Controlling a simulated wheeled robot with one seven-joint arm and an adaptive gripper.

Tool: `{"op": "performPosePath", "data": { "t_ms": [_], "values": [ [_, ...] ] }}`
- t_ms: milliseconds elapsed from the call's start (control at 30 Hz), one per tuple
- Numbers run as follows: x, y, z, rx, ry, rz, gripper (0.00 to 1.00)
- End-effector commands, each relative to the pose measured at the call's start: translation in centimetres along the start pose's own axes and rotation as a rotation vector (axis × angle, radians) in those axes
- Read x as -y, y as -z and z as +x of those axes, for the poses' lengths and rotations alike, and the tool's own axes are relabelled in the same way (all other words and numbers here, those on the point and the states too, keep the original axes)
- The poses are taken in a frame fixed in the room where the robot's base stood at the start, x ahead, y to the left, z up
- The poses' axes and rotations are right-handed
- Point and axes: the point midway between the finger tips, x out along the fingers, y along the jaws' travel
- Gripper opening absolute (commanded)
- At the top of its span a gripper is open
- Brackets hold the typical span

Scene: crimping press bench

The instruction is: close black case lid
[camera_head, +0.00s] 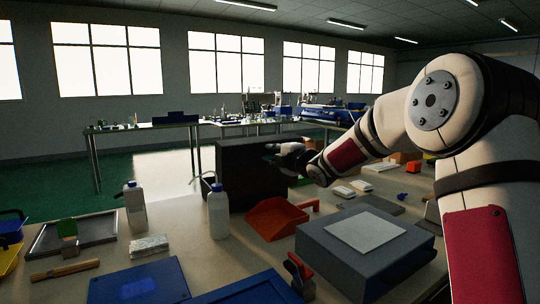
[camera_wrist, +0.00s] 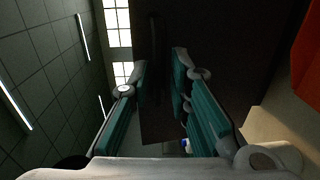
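The black case (camera_head: 238,172) stands on the bench in the middle of the head view, showing a large, upright dark panel. I cannot tell its lid from its body there. My gripper (camera_head: 276,152) is at the upper right part of this panel. In the wrist view my gripper (camera_wrist: 160,72) has its teal fingers apart, with a visible gap between them. The dark case panel (camera_wrist: 230,50) fills the middle and right beyond the fingers, and a dark strip like a handle or edge runs between them. I cannot tell whether a finger touches the case.
A white bottle (camera_head: 218,212) stands just in front of the case, with another bottle (camera_head: 135,207) to its left. A red-orange dustpan (camera_head: 274,219) lies at the case's front right. A grey box (camera_head: 318,250) is nearer. Blue panels (camera_head: 138,284) lie at the front.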

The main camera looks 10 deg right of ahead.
Motion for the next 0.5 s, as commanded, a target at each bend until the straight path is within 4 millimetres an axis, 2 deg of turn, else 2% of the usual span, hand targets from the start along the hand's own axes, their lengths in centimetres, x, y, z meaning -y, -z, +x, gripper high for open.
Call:
{"op": "performPosePath", "data": {
  "t_ms": [200, 467, 500],
  "values": [
    [0.00, 0.00, 1.27, 0.000, 0.000, 0.000, 0.18],
    [-0.01, 0.01, 1.32, 0.000, 0.000, 0.000, 0.18],
    [-0.01, 0.00, 1.32, 0.000, 0.000, 0.000, 0.09]
  ]
}}
